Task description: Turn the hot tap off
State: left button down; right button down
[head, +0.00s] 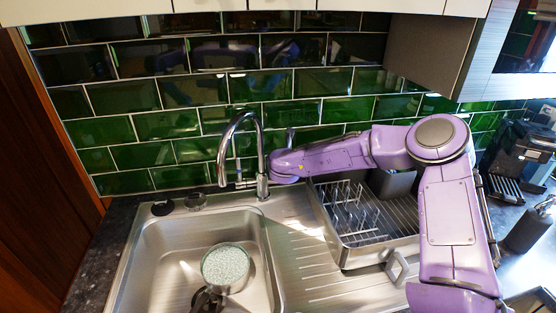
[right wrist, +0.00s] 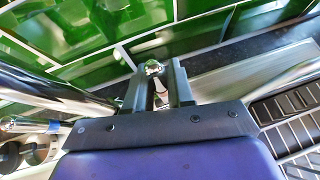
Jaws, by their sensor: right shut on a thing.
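The chrome gooseneck tap (head: 262,187) stands behind the sink in the head view, its spout curving over the basin. A lever with a blue ring (right wrist: 54,126) shows at the left in the right wrist view. My right gripper (right wrist: 157,69) is shut on a small chrome tap handle (right wrist: 153,67), whose shiny end shows between the fingers. In the head view my purple right arm reaches from the right to beside the tap base, and the fingers are hard to make out. I cannot tell whether water runs from the spout.
A round pot with pale speckled contents (head: 226,266) sits in the sink (head: 165,262). A metal dish rack (head: 376,254) stands right of the basin, below my right arm. The green tiled wall (head: 185,92) is close behind the tap.

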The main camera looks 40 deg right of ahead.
jog(key=c, duration=1.1)
grip_release()
jog(key=shift+s+a+r+b, duration=0.2)
jog(key=shift+s+b, duration=0.1)
jog(key=b+v, duration=0.2)
jog(key=v, duration=0.7)
jog(key=shift+s+r+b, duration=0.15)
jog(key=shift+s+b, duration=0.1)
jog(key=shift+b, duration=0.05)
